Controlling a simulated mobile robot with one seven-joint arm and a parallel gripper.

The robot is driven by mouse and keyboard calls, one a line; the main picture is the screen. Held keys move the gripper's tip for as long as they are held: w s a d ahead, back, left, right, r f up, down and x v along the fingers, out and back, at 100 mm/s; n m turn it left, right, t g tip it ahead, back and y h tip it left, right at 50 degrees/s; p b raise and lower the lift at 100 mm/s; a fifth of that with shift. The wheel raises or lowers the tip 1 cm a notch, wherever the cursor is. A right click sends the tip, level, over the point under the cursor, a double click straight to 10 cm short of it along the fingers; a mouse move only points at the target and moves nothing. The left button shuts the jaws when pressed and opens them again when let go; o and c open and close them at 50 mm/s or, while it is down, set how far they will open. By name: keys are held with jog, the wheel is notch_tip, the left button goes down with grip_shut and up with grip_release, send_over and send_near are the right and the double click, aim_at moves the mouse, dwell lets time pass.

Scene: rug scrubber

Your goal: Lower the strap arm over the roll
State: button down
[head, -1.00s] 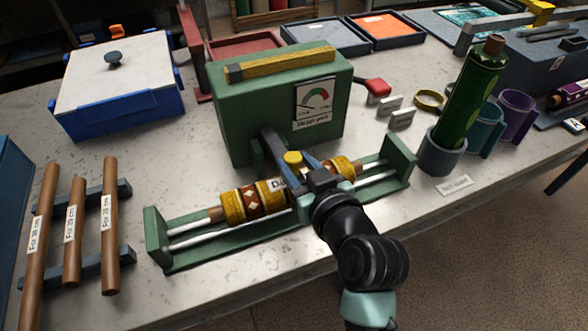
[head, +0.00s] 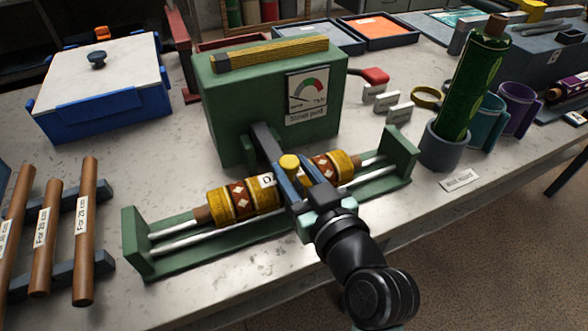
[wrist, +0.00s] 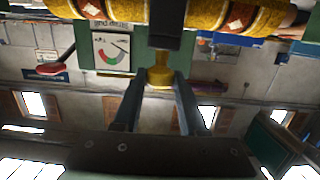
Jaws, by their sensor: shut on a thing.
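The patterned yellow and brown roll (head: 235,201) lies on the pale rods of the green cradle (head: 190,262). It also shows along the top of the wrist view (wrist: 205,14). The dark strap arm (head: 264,143) comes out of the front of the green box and reaches across the middle of the roll; I cannot tell whether it touches the roll. A yellow knob (head: 289,161) is at its near end. My gripper (head: 293,178) is shut on this knob, with one finger on each side in the wrist view (wrist: 160,82). The gripper hides part of the roll.
The green box (head: 225,125) with a dial stands behind the cradle. A red lever (head: 374,76) is at its right. Brown rollers (head: 85,235) rest on a rack at the left. A green tube (head: 472,85) stands in a grey cup at the right.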

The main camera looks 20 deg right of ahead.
jog(key=shift+c, duration=2.3)
grip_release()
jog(key=s+r+b, duration=0.1)
jog(key=s+r, duration=0.1)
jog(key=s, duration=1.1)
jog(key=shift+d, duration=0.25)
jog(key=shift+w, duration=0.1)
